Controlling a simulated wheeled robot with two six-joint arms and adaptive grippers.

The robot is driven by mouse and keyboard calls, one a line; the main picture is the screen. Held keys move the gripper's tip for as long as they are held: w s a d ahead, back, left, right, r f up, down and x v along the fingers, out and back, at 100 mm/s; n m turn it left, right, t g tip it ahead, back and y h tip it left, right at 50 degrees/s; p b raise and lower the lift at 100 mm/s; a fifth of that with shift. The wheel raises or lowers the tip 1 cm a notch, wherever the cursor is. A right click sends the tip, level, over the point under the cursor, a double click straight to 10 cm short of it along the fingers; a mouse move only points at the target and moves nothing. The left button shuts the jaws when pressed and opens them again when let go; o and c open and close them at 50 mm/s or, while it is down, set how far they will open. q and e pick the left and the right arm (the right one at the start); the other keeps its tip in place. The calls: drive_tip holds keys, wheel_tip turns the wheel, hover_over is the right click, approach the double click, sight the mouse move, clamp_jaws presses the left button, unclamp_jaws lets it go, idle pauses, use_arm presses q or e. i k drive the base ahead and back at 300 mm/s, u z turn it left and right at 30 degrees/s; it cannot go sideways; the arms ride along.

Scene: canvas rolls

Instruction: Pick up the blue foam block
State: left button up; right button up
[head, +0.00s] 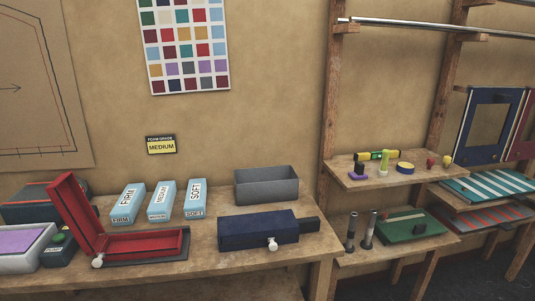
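Three light blue foam blocks stand in a row at the back of the workbench in the head view. The left block (127,203) is labelled FIRM, the middle block (161,201) MEDIUM and the right block (195,199) SOFT. A yellow and black sign (161,145) on the wall above them reads FOAM GRADE MEDIUM. Neither of my grippers is in view.
An open red box (145,246) with a raised lid stands in front of the blocks. A dark blue box (258,228) and an open grey bin (266,185) stand to the right. Shelves (385,170) with small tools are further right.

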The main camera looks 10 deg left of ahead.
sight(159, 210)
drive_tip(key=u, duration=0.05)
drive_tip(key=k, duration=0.5)
drive_tip(key=u, duration=0.4)
drive_tip(key=i, duration=0.45)
drive_tip(key=u, duration=0.7)
